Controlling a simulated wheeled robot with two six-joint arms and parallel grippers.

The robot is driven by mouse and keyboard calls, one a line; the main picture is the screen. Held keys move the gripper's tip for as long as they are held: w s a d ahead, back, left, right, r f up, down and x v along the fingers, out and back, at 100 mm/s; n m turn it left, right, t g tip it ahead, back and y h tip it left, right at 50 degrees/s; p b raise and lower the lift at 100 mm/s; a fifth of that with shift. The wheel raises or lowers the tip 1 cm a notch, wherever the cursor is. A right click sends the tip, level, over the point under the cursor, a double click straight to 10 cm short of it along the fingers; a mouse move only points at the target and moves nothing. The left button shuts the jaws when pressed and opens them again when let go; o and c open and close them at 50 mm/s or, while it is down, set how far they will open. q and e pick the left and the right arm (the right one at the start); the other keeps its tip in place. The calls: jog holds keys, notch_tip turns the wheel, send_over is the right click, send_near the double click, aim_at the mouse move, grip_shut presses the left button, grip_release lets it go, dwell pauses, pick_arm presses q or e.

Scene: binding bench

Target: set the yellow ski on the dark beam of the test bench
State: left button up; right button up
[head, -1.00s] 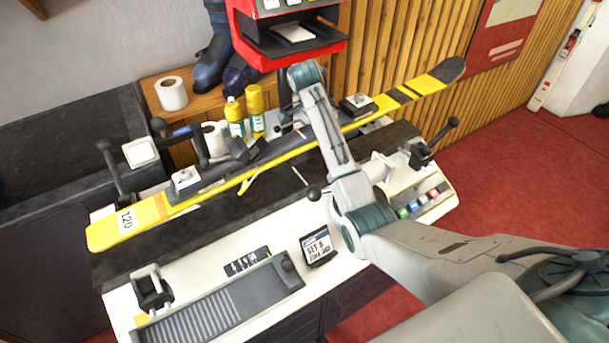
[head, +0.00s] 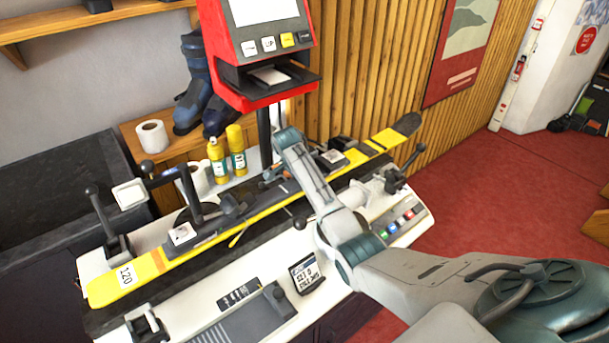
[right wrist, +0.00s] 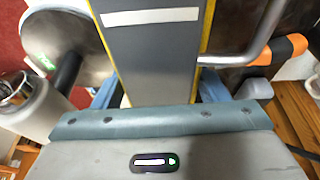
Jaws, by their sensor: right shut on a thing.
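The yellow ski (head: 148,268), with a "120" label and black bindings, lies lengthwise over the test bench (head: 195,300). Its dark tip is at the upper right. The dark beam (head: 215,258) shows along the ski's near side; I cannot tell whether the two touch. My right gripper (head: 275,172) is shut on the ski near its middle, its fingertips mostly hidden by the wrist. In the right wrist view, the ski's grey top plate (right wrist: 150,70) with yellow edges sits between the blue fingers of the gripper (right wrist: 158,90). My left gripper is out of view.
A red machine (head: 262,75) stands behind the bench. Yellow bottles (head: 237,150) and a paper roll (head: 151,136) are behind the ski. Levers (head: 97,205) rise at the bench's left end, and another (head: 412,160) at its right. Red floor is open at right.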

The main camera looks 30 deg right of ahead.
jog(key=shift+w+f, duration=0.1)
jog(key=shift+f, duration=0.55)
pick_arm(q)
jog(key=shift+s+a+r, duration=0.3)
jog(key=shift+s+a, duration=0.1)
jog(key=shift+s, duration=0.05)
pick_arm(e)
jog(key=shift+f, duration=0.1)
jog(key=shift+f, duration=0.25)
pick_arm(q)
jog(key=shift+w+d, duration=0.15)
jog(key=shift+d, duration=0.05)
pick_arm(e)
jog(key=shift+f, duration=0.35)
jog(key=o, duration=1.7)
jog(key=shift+s, duration=0.2)
jog(key=shift+c, duration=0.2)
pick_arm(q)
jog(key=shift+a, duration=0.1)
